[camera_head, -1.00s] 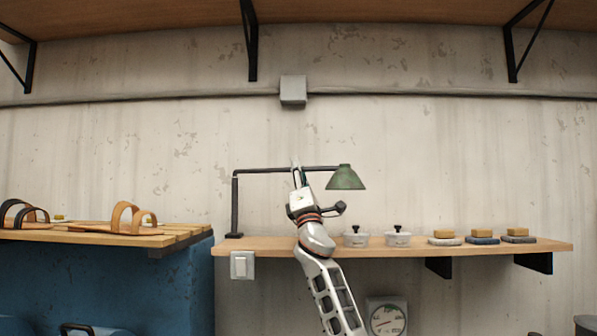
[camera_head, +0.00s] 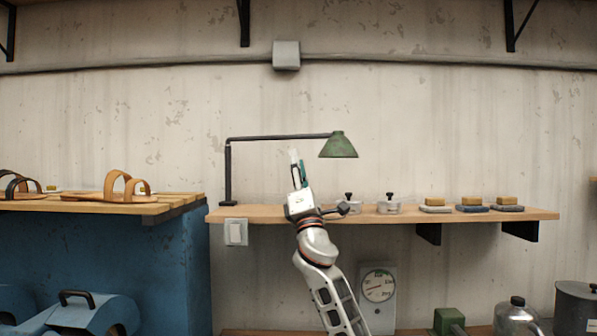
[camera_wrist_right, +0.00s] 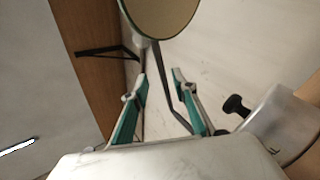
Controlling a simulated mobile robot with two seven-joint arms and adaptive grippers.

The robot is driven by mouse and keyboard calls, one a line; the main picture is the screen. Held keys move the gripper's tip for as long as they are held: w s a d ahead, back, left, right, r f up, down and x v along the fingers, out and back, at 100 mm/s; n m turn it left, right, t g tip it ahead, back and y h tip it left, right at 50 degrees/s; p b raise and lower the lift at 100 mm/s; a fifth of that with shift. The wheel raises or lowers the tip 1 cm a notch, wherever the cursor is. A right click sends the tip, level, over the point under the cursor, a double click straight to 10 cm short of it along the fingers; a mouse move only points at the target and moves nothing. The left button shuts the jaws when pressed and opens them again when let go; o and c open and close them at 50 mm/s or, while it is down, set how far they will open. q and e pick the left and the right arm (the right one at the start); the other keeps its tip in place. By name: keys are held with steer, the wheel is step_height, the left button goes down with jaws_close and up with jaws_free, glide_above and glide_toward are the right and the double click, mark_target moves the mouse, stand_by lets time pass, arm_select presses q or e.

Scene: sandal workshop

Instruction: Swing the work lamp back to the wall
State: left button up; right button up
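The work lamp has a dark upright post at the left end of the shelf, a level arm (camera_head: 280,137) reaching right, and a green shade (camera_head: 338,146) hanging at its end. My right gripper (camera_head: 296,158) points up in the head view, just below the lamp arm in the picture and left of the shade. In the wrist view the right gripper (camera_wrist_right: 160,75) is open, its green-sided fingers apart and nothing held. The round underside of the shade (camera_wrist_right: 160,14) is beyond the fingertips, and a dark bar of the lamp shows between the fingers. My left gripper is not in view.
The wall shelf (camera_head: 275,215) holds clear jars with black knobs (camera_head: 388,205) and several brushes or blocks (camera_head: 472,204). Sandals (camera_head: 115,188) lie on a slatted bench at left. A grey box (camera_head: 286,55) is on the wall. The wall right of the shade is bare.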

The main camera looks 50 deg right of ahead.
steer(key=shift+v, duration=1)
